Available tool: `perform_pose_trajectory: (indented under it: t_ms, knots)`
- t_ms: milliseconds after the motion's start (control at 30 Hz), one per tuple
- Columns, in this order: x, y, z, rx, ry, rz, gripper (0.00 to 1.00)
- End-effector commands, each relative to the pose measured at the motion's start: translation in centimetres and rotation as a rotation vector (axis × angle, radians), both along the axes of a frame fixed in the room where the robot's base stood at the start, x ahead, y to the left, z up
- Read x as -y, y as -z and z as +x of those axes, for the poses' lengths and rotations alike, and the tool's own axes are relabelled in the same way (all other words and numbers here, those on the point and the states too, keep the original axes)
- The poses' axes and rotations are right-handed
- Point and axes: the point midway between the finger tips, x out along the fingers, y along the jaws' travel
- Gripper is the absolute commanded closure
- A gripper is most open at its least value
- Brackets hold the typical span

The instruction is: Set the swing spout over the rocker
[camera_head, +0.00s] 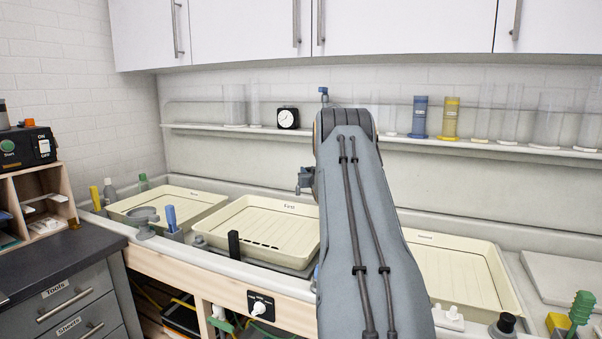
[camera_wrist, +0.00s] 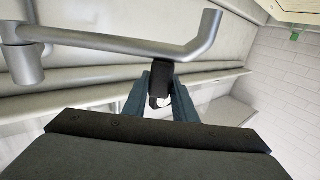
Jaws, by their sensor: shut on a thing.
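The swing spout (camera_wrist: 125,50) is a silver pipe crossing the top of the wrist view. Its bent end is at the upper right, and a joint with a short downward stub is at the left. My gripper (camera_wrist: 163,80) has blue-grey fingers shut on a small black tab at the pipe's underside. In the head view my arm hides the gripper and most of the spout. A small grey fitting shows left of my arm; I cannot tell what it is. The middle cream tray (camera_head: 262,222) rests on a grey base (camera_head: 262,263), possibly the rocker, with a black upright (camera_head: 234,244) in front.
A left tray (camera_head: 150,203) and a right tray (camera_head: 455,270), partly behind my arm, stand in the sink. A shelf (camera_head: 215,128) behind holds a clock (camera_head: 288,118), a blue cylinder (camera_head: 419,117), a yellow cylinder (camera_head: 450,118) and clear vessels. White cupboards (camera_head: 250,30) hang above.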

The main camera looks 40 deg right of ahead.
Motion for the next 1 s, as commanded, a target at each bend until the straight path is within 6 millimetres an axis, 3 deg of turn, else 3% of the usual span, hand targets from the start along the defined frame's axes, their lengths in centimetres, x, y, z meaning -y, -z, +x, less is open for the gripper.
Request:
perform_pose_trajectory:
  t_ms: [133, 167, 267, 667, 1000]
  knots:
    - [-0.1, 0.0, 0.1, 0.001, -0.002, -0.001, 1.0]
    - [-0.1, 0.0, 0.1, 0.001, -0.002, -0.001, 0.74]
    - [-0.1, 0.0, 0.1, 0.001, -0.002, -0.001, 0.58]
    - [-0.3, 0.0, -0.3, 0.0, -0.001, 0.0, 0.58]
    - [-2.6, 0.0, -4.2, 0.001, -0.001, -0.001, 0.58]
